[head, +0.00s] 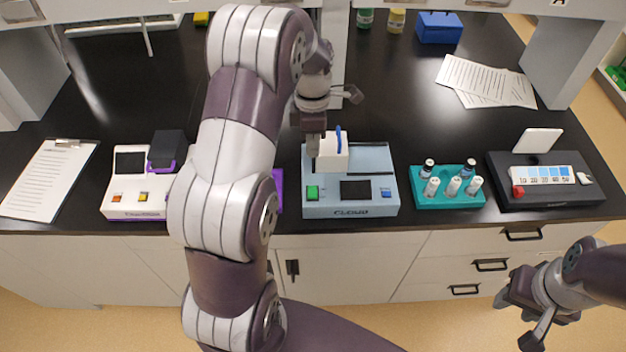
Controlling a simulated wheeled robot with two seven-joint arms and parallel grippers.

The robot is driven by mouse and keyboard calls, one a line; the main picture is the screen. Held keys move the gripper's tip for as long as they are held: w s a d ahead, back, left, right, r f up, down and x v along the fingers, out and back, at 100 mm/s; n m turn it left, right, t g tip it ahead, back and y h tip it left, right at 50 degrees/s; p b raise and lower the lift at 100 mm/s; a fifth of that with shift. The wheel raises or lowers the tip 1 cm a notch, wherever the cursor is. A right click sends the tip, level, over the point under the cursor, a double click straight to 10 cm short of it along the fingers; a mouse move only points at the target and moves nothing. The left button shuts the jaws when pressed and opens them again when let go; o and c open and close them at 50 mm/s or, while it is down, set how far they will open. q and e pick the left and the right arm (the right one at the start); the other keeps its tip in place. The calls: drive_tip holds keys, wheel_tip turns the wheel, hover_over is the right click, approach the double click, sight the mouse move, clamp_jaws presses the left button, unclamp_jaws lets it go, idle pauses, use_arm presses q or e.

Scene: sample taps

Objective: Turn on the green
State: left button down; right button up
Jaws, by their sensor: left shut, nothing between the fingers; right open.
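A blue-grey device (350,211) marked CLOUD stands on the black bench and has a green button (312,193) at its front left. A dark screen (355,190) and a blue button (386,192) are also on its front. A white block (331,157) with a blue upright piece (338,140) sits at its back. My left gripper (313,146) is shut and empty, pointing down beside the white block, behind the green button. I cannot tell whether it touches the block. My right gripper (514,318) is open and empty, low in front of the drawers.
A white device (135,190) and a clipboard (48,178) stand left. A teal rack (447,197) with several vials and a black device (545,195) with a red knob stand right. Papers (487,82) lie behind. My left arm hides part of a purple item (278,188).

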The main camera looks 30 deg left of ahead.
use_arm(q)
drive_tip(key=b, duration=0.3)
approach(312, 196)
drive_tip(key=f+p, duration=0.1)
drive_tip(key=f, duration=0.3)
drive_tip(key=f+p, duration=0.1)
drive_tip(key=shift+s+d+f+p, duration=0.25)
drive_tip(key=shift+f+p, duration=0.05)
drive_tip(key=shift+f, duration=0.6)
drive_tip(key=shift+s+d+f, duration=0.1)
drive_tip(key=shift+s+f, duration=0.05)
drive_tip(key=shift+f, duration=0.05)
drive_tip(key=shift+w+a+r, duration=0.15)
drive_tip(key=shift+w+a, duration=0.1)
drive_tip(key=shift+w, duration=0.25)
drive_tip(key=shift+w+a, duration=0.2)
drive_tip(key=shift+w, duration=0.05)
